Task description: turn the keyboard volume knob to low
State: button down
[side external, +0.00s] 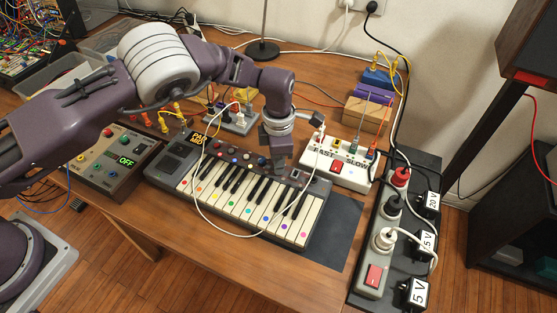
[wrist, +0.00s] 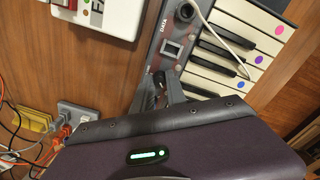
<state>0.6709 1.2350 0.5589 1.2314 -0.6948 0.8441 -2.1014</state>
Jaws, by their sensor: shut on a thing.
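The keyboard (side external: 235,195) lies on the wooden table, with a dark control panel along its back edge and colour dots on its white keys. My gripper (side external: 281,168) points down at the right part of this panel. In the wrist view my gripper's dark fingertips (wrist: 160,88) are at the panel, past a small square window (wrist: 172,49). They are shut on what seems to be a knob there, mostly hidden between them. Its label and pointer cannot be read. Other small knobs (side external: 233,156) show to the left on the panel.
A white box (side external: 338,166) marked FAST and SLOW with a red switch stands close right of my gripper. A white cable (side external: 197,190) loops over the keys. A grey box (side external: 112,160) showing OFF is left. A power strip (side external: 378,255) with plugs lies right.

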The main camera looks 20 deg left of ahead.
dwell(0.4)
jog(key=c, duration=1.3)
grip_release()
jog(key=shift+c, duration=0.2)
